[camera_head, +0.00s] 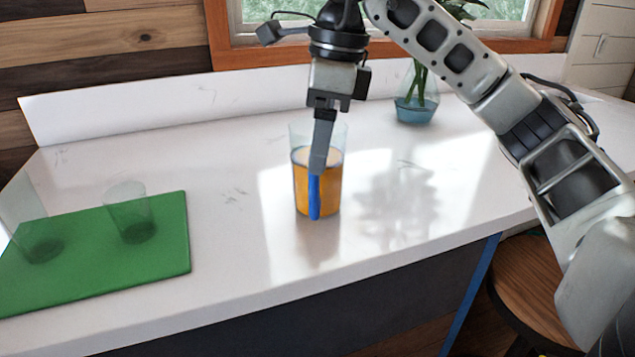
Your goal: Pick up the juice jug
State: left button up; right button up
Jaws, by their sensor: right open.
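The juice jug (332,189) is a clear vessel with orange juice in it, standing upright on the white counter in the middle of the head view. My right gripper (314,205) comes down from above in front of the jug, its blue-tipped finger overlapping the jug's front. The fingers line up in this view, so the gap between them is hidden. The gripper is open. I cannot tell whether a finger touches the jug. My left gripper is not in view.
A green mat (165,255) lies at the left of the counter (240,250), with two clear glasses (128,212) on it. A glass vase (416,108) with stems stands behind, to the right. A wooden stool (545,275) is below the counter at right. The counter right of the jug is clear.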

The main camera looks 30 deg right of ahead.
jog(key=shift+w+a+f, duration=0.1)
jog(key=shift+f, duration=0.75)
jog(key=shift+w+a+f, duration=0.15)
jog(key=shift+f, duration=0.7)
jog(key=shift+w+a+f, duration=0.1)
jog(key=shift+f, duration=0.75)
jog(key=shift+r, duration=0.1)
grip_shut()
jog(key=shift+r, duration=0.2)
